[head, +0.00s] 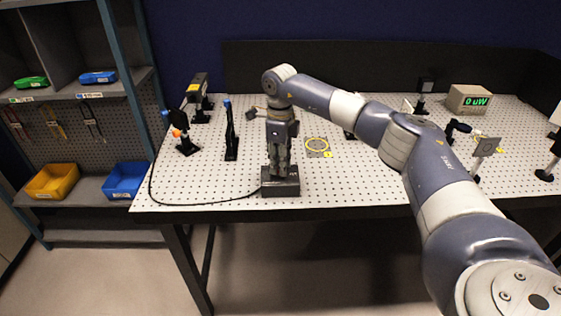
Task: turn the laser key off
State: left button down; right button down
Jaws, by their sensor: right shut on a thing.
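A small dark box (281,190) stands at the front edge of the white optical table, with a black cable running from its left side. My right gripper (281,170) points straight down onto the top of this box, and its fingers are closed there. The laser key is hidden between the fingers, so its angle cannot be seen. A meter (469,99) at the back right shows a green "0 uW". My left gripper is not in view.
Black optic posts (231,132) and a dark device (198,90) stand on the left of the perforated table (350,180). More optics (485,148) stand at the right. A shelf with blue (125,181) and yellow (52,182) bins is at the left.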

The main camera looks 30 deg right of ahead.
jog(key=n, duration=0.3)
jog(key=shift+a, duration=0.1)
jog(key=shift+n, duration=0.5)
jog(key=c, duration=1.3)
grip_release()
jog(key=shift+f, duration=0.1)
jog(key=shift+w+f, duration=0.1)
jog(key=shift+f, duration=0.1)
